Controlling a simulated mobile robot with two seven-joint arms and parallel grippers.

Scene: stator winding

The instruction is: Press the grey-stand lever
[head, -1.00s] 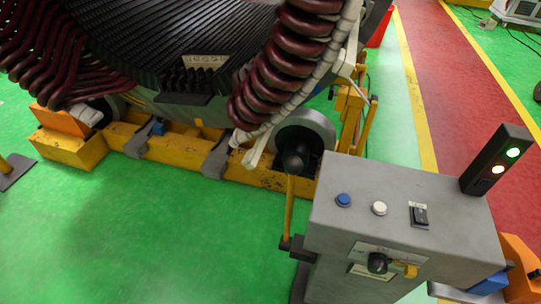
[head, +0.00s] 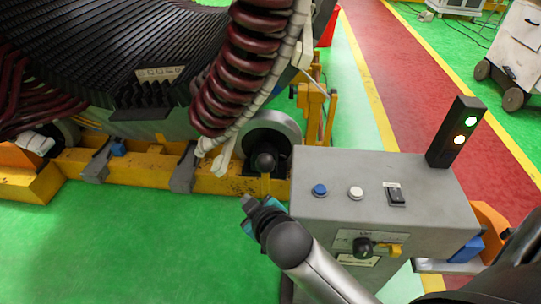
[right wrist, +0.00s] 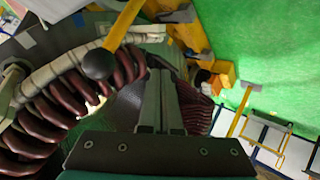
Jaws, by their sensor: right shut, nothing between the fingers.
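The grey stand (head: 440,190) is at the right in the head view. Its lever is a yellow rod with a black ball knob (head: 264,161), standing upright at the stand's left side. The lower rod is hidden behind my right gripper (head: 245,201). This gripper is shut and empty, just below and left of the knob in the head view. In the right wrist view, the lever knob (right wrist: 100,64) is left of the closed fingers (right wrist: 162,88), apart from them. My left gripper is in neither view.
Blue button (head: 319,190), white button (head: 356,193) and black switch (head: 396,195) are on the stand top; a signal light (head: 455,132) rises at its corner. The stator (head: 90,60) with dark red coils rests behind on a yellow frame (head: 225,184). Green floor (head: 120,250) is clear at left.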

